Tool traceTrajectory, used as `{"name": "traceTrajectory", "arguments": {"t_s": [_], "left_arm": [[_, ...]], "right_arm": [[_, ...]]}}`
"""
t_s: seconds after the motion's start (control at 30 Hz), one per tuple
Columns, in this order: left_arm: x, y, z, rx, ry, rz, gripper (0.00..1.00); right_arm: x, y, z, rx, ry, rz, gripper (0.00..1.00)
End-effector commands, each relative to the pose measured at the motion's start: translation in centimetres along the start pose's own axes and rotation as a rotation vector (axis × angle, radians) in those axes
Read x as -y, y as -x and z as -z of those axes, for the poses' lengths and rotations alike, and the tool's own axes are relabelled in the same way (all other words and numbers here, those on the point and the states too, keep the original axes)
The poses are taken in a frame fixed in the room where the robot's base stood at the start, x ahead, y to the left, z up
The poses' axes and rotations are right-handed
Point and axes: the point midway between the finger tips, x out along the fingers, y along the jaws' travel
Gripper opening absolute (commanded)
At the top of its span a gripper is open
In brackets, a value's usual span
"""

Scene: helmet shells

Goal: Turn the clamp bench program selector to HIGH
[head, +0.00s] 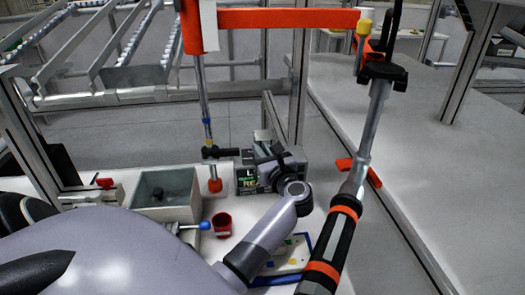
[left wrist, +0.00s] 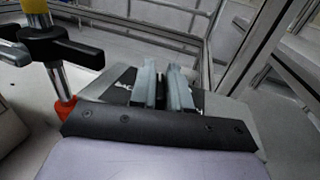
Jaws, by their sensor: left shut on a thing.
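The clamp bench control box (head: 250,181) is a dark box with green and white lettering on its front, standing on the white bench top. My left gripper (head: 266,148) is at the top of this box. In the left wrist view my left gripper (left wrist: 164,80) has its two grey fingers a little apart over the dark panel (left wrist: 122,84). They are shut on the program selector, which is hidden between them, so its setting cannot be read. White letters on the panel are partly covered by the fingers. My right gripper is not in view.
An upright clamp post (head: 204,110) with a black cross handle (left wrist: 50,45) stands close left of the gripper. An orange beam (head: 290,18) crosses above. A black-orange handle (head: 330,245) rises at right.

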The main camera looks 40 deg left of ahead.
Motion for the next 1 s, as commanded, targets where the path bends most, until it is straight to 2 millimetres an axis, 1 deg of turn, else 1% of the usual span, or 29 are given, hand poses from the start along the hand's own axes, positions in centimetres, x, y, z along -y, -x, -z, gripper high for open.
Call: {"name": "traceTrajectory", "arguments": {"t_s": [0.4, 0.6, 0.8, 1.0], "left_arm": [[-0.2, 0.1, 0.1, -0.006, -0.004, 0.294, 0.00], [-0.2, 0.1, 0.2, -0.005, -0.003, 0.430, 0.00], [-0.1, 0.1, 0.3, -0.006, -0.002, 0.523, 0.00], [-0.1, 0.1, 0.4, -0.008, -0.001, 0.569, 0.00]], "right_arm": [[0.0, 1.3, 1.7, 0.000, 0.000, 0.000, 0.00], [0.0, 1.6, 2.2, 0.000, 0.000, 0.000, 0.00], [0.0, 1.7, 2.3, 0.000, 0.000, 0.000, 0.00], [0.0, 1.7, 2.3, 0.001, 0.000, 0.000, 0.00]]}}
